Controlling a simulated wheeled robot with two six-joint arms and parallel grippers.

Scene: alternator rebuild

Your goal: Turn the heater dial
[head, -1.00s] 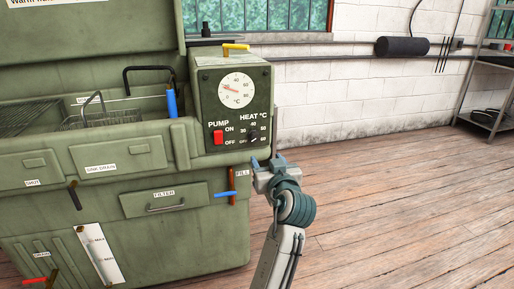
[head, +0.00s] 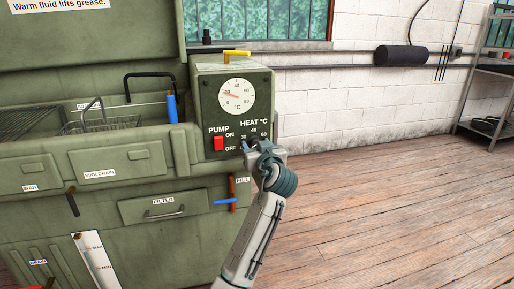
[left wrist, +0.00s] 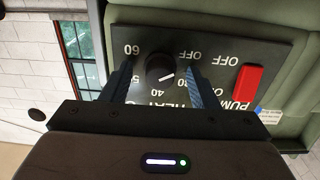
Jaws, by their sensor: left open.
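The heater dial (left wrist: 158,66) is a small black knob on the dark control panel (left wrist: 222,50). In the left wrist view, its white pointer mark faces down and right, roughly between the 40 and 30 labels. My left gripper (left wrist: 161,84) is open, with one blue-grey finger on each side of the dial and gaps still visible. In the head view, my left gripper (head: 254,148) is at the lower right of the panel and covers much of the dial. My right gripper is in neither view.
The red pump switch (head: 219,144) sits beside the dial; it also shows in the left wrist view (left wrist: 246,84). A temperature gauge (head: 236,96) is above. A blue-handled valve (head: 228,201) is below on the green washer (head: 100,150). Open floor (head: 390,200) lies to the right.

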